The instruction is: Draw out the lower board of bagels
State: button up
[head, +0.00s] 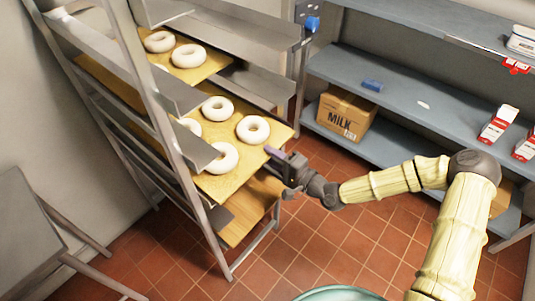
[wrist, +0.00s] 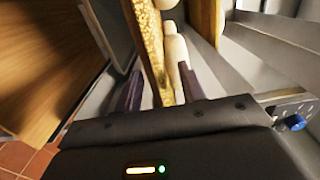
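The lower board of bagels (head: 233,183) is a yellowish board in the tall metal rack, its front right end sticking out. Several pale bagels (head: 253,129) lie on it. My gripper (head: 273,155) is at the board's right edge, with a purple finger above the top face. In the wrist view my gripper (wrist: 159,88) is open. The speckled board (wrist: 156,60) reaches in between its two fingers, with a gap visible beside the left one. A bagel (wrist: 175,48) shows beside the board, near the right finger. The other finger is hidden in the head view.
An upper board (head: 207,69) with two bagels is higher in the rack. A bare wooden board (head: 252,207) sits below. The rack's upright (head: 160,120) stands left of the boards. A shelf with a milk box (head: 343,113) is at right. Tiled floor is open in front.

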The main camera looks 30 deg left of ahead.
jog(key=shift+v, duration=2.45)
jog(key=shift+w, duration=0.1)
jog(key=d+r+n+g+h+p, duration=0.15)
jog(key=d+n+h+p, duration=0.45)
jog(key=d+h, duration=1.1)
jog(key=s+d+r+m+p, duration=0.1)
jog(key=s+d+r, duration=0.3)
jog(key=d+r, duration=0.4)
jog(key=s+d+r+m+p, duration=0.2)
jog(key=s+d+r+p, duration=0.2)
jog(key=d+r, duration=0.4)
jog(key=shift+v, duration=1.1)
